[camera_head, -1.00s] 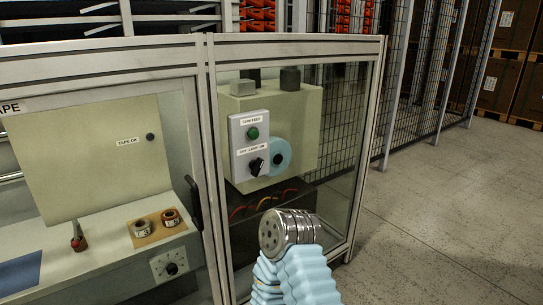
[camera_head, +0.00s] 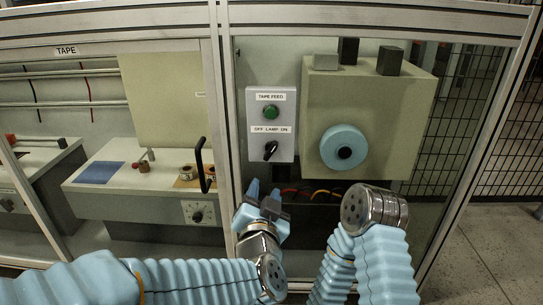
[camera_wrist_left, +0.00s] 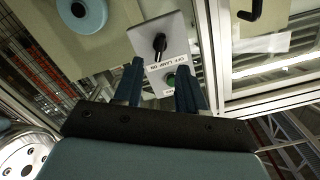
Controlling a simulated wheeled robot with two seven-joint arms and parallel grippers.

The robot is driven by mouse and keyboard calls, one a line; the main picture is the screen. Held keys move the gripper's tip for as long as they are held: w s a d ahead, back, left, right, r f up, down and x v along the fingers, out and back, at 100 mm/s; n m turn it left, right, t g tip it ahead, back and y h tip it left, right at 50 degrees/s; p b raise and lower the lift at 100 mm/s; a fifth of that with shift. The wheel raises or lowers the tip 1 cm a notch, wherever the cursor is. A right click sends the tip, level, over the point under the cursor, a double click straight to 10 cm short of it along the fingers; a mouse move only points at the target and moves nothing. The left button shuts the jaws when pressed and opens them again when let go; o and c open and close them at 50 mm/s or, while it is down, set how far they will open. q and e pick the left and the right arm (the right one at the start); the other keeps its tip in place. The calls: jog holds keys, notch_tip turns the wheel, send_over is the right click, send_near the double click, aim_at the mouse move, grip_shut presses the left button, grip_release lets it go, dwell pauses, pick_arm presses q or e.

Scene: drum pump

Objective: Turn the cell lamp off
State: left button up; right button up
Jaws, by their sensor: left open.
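The lamp switch is a black rotary knob (camera_head: 270,150) under an "OFF LAMP ON" label on a grey control box (camera_head: 285,113). The knob looks tilted, its upper end leaning right toward ON; the exact setting is hard to read. A green TAPE FEED button (camera_head: 271,112) sits above it. My left gripper (camera_head: 264,194) is open and empty, below and in front of the box, fingers pointing up. In the left wrist view the open fingers (camera_wrist_left: 161,78) frame the upside-down box, with the knob (camera_wrist_left: 159,43) beyond them, apart. My right gripper is out of view; only my right arm shows.
A beige machine (camera_head: 315,100) with a blue tape roll (camera_head: 343,149) stands right of the box. Frame posts (camera_head: 226,120) border the opening. A black door handle (camera_head: 203,165) is to the left, beside a bench (camera_head: 110,205) with a dial. Cables lie below the box.

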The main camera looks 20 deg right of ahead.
aim_at(270, 154)
pick_arm(q)
jog(key=x, duration=0.4)
jog(key=r+x, duration=0.1)
jog(key=x, duration=0.3)
jog(key=r+p+x, duration=0.1)
jog(key=x, duration=0.4)
jog(key=shift+d, duration=0.35)
jog(key=shift+s, duration=0.1)
grip_shut()
